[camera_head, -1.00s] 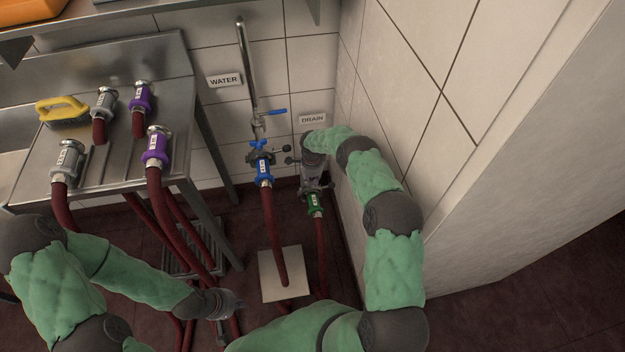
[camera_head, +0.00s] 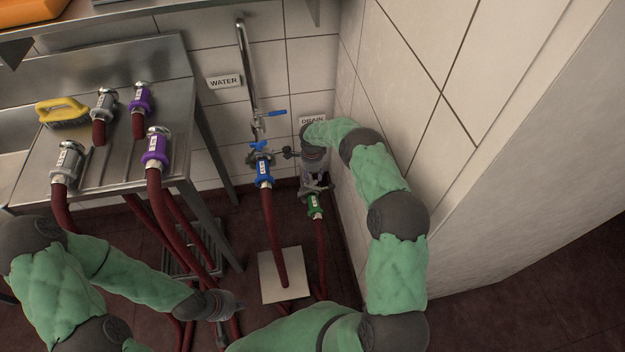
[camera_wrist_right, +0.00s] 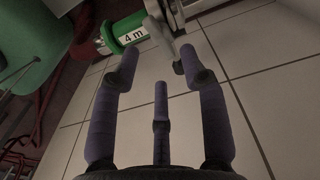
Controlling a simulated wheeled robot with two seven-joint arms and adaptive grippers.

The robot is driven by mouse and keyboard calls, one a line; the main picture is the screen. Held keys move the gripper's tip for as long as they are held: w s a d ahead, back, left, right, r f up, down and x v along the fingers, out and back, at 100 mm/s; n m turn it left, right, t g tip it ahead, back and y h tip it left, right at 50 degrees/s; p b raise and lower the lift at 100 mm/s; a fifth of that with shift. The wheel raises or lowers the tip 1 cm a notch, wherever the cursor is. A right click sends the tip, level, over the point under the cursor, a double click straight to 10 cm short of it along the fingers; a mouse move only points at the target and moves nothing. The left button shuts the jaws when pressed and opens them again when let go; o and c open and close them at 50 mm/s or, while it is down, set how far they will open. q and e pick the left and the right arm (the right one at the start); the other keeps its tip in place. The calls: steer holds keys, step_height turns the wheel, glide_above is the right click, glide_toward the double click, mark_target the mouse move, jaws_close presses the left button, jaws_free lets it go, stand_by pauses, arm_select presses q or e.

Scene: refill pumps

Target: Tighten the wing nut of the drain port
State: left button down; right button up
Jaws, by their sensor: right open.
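The drain port is mostly hidden behind my right gripper (camera_head: 315,178) in the head view, below the DRAIN sign (camera_head: 312,121). A green hose coupling (camera_head: 316,206) shows just under the gripper. In the right wrist view the green coupling (camera_wrist_right: 124,33), labelled "4 m", lies at upper left. A grey wing-like piece (camera_wrist_right: 187,60), apparently the wing nut, reaches down between the tips of my open right gripper (camera_wrist_right: 163,75); contact cannot be told. My left gripper (camera_head: 222,305) is low over the floor, away from the port; its fingers are too unclear to judge.
The WATER port's blue coupling (camera_head: 263,172) and hose are just left of my right gripper. The tiled side wall (camera_head: 400,120) is close on its right. A steel table (camera_head: 95,160) with several hose couplings and a yellow brush (camera_head: 62,112) stands at left.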

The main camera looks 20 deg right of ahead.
mark_target(312, 182)
step_height(312, 182, up, 8)
steer(key=shift+f, duration=0.1)
stand_by(0.6)
